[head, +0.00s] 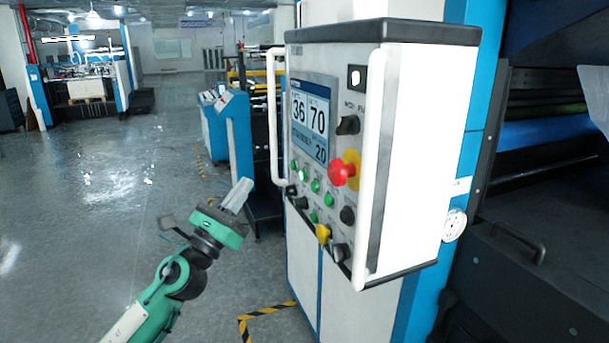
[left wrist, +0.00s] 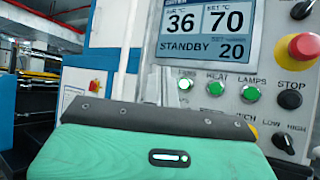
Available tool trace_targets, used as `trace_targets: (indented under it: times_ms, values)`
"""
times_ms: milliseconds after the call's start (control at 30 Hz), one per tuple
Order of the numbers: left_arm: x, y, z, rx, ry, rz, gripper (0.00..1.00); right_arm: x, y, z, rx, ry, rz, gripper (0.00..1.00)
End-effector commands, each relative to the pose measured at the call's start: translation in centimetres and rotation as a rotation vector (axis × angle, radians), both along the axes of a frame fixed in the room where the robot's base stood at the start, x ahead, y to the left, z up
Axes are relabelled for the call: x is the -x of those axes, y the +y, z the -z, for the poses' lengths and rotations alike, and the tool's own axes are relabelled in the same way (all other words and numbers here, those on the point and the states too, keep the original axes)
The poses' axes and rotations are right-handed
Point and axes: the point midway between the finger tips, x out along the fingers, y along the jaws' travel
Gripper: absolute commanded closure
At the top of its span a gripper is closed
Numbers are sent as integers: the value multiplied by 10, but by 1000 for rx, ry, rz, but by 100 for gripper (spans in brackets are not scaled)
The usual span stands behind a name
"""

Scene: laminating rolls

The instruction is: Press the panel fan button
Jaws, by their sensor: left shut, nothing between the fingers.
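The control panel (head: 415,150) is a white box with a screen (head: 312,120), knobs and several green buttons. In the left wrist view the leftmost button of the upper row, under a blurred label that seems to read FANS, is the fan button (left wrist: 185,84). Beside it are the HEAT button (left wrist: 217,88) and the LAMPS button (left wrist: 250,93). My left gripper (head: 243,188) is shut and empty, left of the panel's lower buttons and apart from them. Its green body covers the lower part of the wrist view. My right gripper is not in view.
A red stop knob (head: 342,173) sticks out of the panel. White vertical handles (head: 372,165) stand along both sides of the panel's face. A large machine (head: 540,240) stands at the right. The grey floor (head: 110,200) at the left is open.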

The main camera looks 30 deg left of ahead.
Motion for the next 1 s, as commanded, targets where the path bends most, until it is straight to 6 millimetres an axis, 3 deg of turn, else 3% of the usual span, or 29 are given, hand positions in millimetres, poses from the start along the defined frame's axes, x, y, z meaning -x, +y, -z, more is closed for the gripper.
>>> trace_targets:
  times_ms: [367, 1000]
  values:
    - [-3, -2, 0, 4, 1, 0, 100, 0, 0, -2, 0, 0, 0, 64]
    - [-61, -51, 0, 4, 1, 0, 100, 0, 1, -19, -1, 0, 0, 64]
